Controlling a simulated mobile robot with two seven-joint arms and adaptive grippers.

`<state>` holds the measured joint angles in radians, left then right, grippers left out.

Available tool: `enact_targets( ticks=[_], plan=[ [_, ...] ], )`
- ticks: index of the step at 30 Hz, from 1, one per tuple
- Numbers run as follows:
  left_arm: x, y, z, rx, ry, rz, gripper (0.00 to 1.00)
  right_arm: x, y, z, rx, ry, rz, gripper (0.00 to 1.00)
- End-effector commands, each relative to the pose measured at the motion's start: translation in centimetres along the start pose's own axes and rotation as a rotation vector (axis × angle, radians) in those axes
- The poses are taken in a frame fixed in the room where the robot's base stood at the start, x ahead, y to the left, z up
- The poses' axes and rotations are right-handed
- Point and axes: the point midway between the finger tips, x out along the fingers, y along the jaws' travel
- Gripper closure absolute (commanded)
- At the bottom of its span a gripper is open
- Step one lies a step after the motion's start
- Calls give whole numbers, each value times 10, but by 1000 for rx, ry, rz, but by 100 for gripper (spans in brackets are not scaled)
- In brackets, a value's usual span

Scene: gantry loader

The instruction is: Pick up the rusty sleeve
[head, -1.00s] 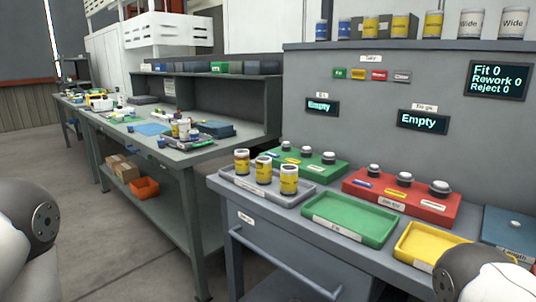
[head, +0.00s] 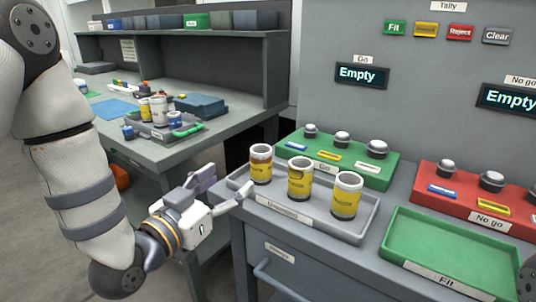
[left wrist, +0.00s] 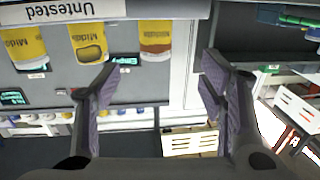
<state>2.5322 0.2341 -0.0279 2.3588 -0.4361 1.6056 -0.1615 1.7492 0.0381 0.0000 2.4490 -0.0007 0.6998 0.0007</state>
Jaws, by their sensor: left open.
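The rusty sleeve (head: 260,165) has a yellow label and a brown, rusty band near its top. It stands upright at the left end of the grey tray marked Untested (head: 275,215). Two other yellow-labelled sleeves, the middle one (head: 300,180) and the right one (head: 346,196), stand beside it. My left gripper (head: 226,188) is open and empty, just left of the tray and apart from the sleeve. In the left wrist view the picture is upside down; the rusty sleeve (left wrist: 155,38) shows beyond the open fingers (left wrist: 158,78). My right gripper is out of view.
A green Go block (head: 335,160) with knobs stands behind the tray. A red No go block (head: 470,195) and a green Fit tray (head: 450,250) lie to the right. A second bench (head: 150,155) with clutter stands left, behind my left arm.

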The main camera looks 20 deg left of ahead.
Motion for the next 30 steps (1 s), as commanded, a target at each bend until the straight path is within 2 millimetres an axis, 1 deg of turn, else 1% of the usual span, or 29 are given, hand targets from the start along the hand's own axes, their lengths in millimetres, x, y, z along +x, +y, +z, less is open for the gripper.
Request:
enact_targets(
  ticks=[2, 4, 9, 12, 14, 21, 24, 29, 30],
  plan=[
    [2, 0, -5, 2, 17, 1, 36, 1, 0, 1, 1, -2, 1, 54],
    [11, 0, -6, 5, 23, 2, 36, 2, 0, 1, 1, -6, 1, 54],
    [50, 0, -6, 3, 21, 2, 36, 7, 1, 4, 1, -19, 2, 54],
    [65, 0, -6, 3, 19, 0, 36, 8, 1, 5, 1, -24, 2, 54],
    [71, 0, -6, 3, 18, 1, 36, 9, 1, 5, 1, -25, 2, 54],
    [114, 4, -9, 3, 18, 2, 36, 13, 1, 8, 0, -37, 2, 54],
    [122, 4, -10, 2, 17, 1, 36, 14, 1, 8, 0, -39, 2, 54],
    [122, 4, -12, 2, 19, 0, 36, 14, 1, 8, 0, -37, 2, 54],
    [122, 4, -12, 2, 19, 0, 38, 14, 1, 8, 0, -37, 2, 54]
  ],
)
